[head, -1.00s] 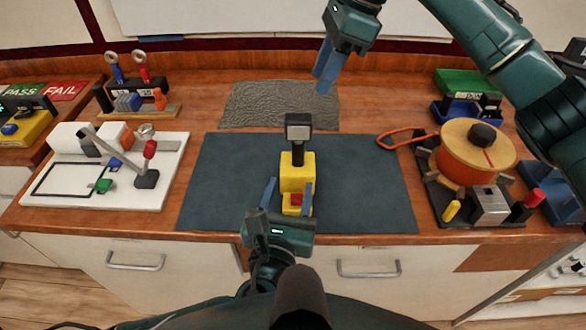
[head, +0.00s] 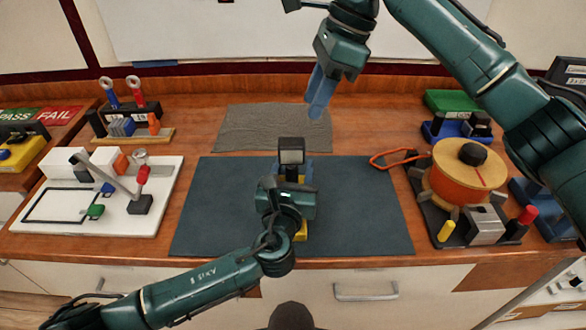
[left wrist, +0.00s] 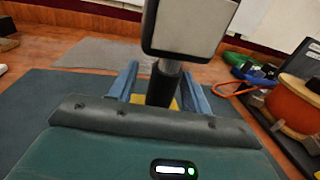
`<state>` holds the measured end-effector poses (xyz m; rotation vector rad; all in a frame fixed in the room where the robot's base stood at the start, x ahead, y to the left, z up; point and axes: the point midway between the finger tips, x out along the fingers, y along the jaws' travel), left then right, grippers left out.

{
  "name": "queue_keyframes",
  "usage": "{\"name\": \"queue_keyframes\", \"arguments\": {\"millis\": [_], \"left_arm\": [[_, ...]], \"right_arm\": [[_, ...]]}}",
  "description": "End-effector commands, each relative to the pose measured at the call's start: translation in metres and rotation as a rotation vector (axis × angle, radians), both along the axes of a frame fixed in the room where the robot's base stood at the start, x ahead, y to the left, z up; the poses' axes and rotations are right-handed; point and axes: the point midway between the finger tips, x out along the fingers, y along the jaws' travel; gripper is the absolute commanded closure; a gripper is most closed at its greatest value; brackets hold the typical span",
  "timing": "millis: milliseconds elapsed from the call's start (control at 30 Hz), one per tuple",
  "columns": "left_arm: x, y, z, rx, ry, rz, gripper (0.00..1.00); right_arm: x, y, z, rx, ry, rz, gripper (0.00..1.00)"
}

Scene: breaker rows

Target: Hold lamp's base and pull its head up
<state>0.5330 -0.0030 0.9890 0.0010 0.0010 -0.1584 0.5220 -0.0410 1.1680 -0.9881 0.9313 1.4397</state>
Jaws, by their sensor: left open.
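The lamp stands upright on the dark mat (head: 225,215). Its head (head: 291,152) is a square grey panel in a black frame, also large in the left wrist view (left wrist: 188,25). A dark post with a silver upper part rises below the head. The yellow base (head: 301,233) is mostly hidden behind my left gripper; a little of it shows in the left wrist view (left wrist: 139,99). My left gripper (left wrist: 160,82) is open, its blue fingers either side of the post. Contact cannot be told. My right gripper (head: 317,98) hangs above and behind the lamp, apart from it.
A grey textured cloth (head: 250,128) lies behind the mat. A white board with a lever (head: 60,228) is at left. An orange spool on a dark stand (head: 455,185) and a looped orange cable (head: 385,160) are at right. The mat beside the lamp is clear.

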Motion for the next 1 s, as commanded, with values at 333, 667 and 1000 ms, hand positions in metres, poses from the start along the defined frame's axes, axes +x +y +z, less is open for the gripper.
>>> {"name": "queue_keyframes", "arguments": {"millis": [333, 667, 1000], "left_arm": [[-0.0004, 0.0001, 0.0000, 0.000, 0.000, 0.000, 0.71], [-0.0005, 0.0001, -0.0001, 0.000, 0.000, 0.000, 0.98], [-0.0006, 0.0001, -0.0003, 0.000, 0.000, 0.000, 1.00]], "right_arm": [[0.0000, 0.0001, 0.0000, 0.000, 0.000, 0.000, 0.64], [0.0000, 0.0000, 0.0000, 0.000, 0.000, 0.000, 0.64], [-0.0003, 0.0001, -0.0028, 0.015, 0.007, 0.005, 0.54]]}}
